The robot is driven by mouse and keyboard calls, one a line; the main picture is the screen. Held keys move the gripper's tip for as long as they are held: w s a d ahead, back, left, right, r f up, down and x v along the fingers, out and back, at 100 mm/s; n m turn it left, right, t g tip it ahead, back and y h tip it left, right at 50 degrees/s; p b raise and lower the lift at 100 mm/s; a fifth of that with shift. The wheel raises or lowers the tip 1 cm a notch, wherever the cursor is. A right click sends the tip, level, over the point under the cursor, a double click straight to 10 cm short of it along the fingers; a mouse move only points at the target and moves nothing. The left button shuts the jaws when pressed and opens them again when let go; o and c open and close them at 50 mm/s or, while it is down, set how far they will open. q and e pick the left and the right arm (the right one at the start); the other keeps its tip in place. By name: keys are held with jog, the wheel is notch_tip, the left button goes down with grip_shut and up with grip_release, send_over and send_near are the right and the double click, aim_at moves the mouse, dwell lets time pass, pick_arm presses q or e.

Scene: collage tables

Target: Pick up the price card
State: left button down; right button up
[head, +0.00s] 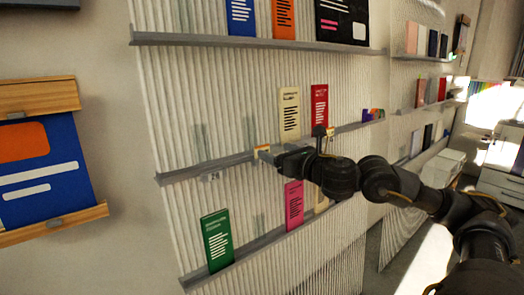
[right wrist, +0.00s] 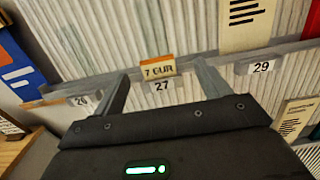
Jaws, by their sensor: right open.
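The price card (right wrist: 158,68), marked "7 EUR" with an orange top band, stands at the shelf's front edge just above the label 27 (right wrist: 162,86) in the right wrist view. In the head view the card (head: 262,149) is a small pale and orange patch at the middle shelf, partly hidden by my gripper. My right gripper (right wrist: 161,76) is open, with one finger on either side of the card and a visible gap to each. In the head view the right gripper (head: 270,157) reaches the middle shelf from the right. My left gripper is not in view.
Below are a green booklet (head: 217,240) and a pink booklet (head: 293,204). Label 29 (right wrist: 261,67) is right of the card. The shelf left of the gripper looks mostly empty.

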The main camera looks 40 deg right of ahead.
aim_at(262, 146)
jog(key=w, duration=0.1)
jog(key=w+p, duration=0.1)
jog(key=w, duration=0.1)
jog(key=w+p, duration=0.1)
jog(key=shift+w+a, duration=0.3)
jog(key=c, duration=1)
